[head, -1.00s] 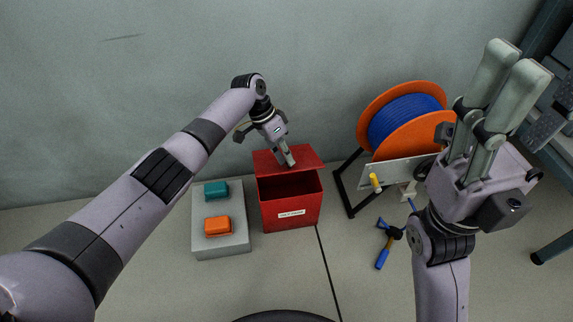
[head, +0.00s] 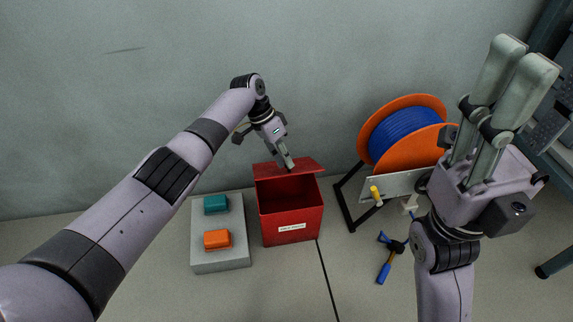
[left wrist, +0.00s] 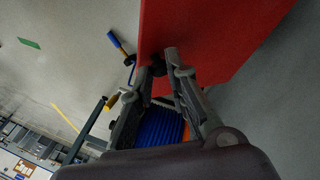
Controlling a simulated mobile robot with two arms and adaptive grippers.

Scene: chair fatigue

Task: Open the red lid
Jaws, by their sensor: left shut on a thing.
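The red box (head: 291,226) stands on the floor near the wall, a white label on its front. Its red lid (head: 308,166) is hinged at the back and tilted up, so the dark inside shows. My left gripper (head: 288,163) is at the lid, shut on its edge. The left wrist view shows the lid (left wrist: 215,35) as a large red sheet beside the fingers (left wrist: 163,62); the exact contact is hard to see. My right gripper (head: 522,52) is raised at the right, fingers up, away from the box; its finger gap is unclear.
A grey block (head: 220,262) with a teal button (head: 215,205) and an orange button (head: 217,239) stands left of the box. An orange reel (head: 415,158) with blue cable stands to the right. A blue-handled hammer (head: 384,272) lies on the floor.

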